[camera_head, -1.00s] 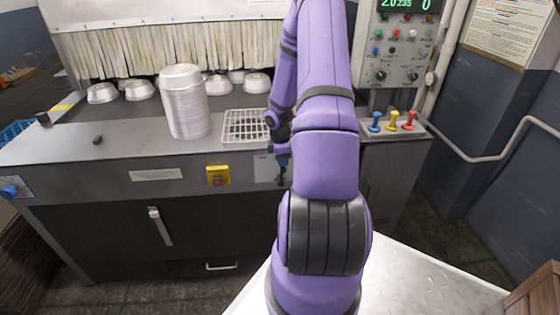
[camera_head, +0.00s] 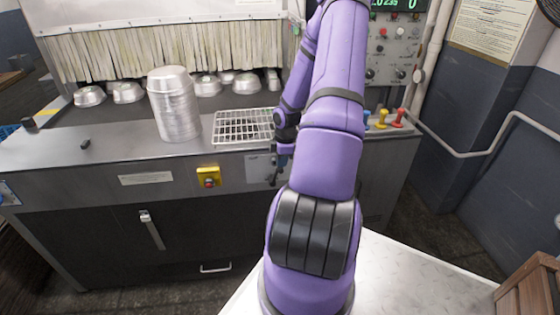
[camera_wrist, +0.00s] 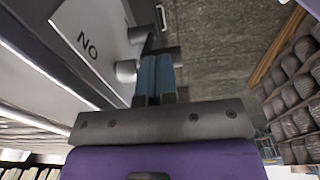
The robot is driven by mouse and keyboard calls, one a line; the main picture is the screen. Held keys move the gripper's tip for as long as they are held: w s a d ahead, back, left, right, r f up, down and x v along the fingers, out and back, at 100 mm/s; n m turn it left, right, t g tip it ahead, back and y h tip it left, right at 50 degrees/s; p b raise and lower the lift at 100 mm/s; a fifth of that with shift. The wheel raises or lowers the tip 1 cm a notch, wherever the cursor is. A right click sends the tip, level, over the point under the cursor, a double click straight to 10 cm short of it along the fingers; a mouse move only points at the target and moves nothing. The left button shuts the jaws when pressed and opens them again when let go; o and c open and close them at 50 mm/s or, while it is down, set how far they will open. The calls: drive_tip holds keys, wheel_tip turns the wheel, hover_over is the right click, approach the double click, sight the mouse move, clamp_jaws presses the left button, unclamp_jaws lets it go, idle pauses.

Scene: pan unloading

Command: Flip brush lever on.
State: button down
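I cannot read which is the brush lever. My gripper (camera_head: 274,180) hangs low in front of the counter's front panel, left of and below the levers, touching none of them. In the wrist view its two blue fingers (camera_wrist: 154,78) lie side by side, shut with nothing visible between them.
A tall stack of pans (camera_head: 175,105) and a wire rack (camera_head: 243,126) stand on the counter. A yellow switch box (camera_head: 208,177) is on its front. The control panel (camera_head: 393,50) rises behind the levers.

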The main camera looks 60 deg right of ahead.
drive_tip(key=shift+s+d+f, duration=0.25)
drive_tip(key=shift+s+f, duration=0.05)
drive_tip(key=shift+s, duration=0.15)
drive_tip(key=shift+s+d+f, duration=0.25)
drive_tip(key=shift+s+f, duration=0.05)
drive_tip(key=shift+s, duration=0.15)
drive_tip(key=shift+d+r, duration=0.1)
drive_tip(key=shift+d, duration=0.1)
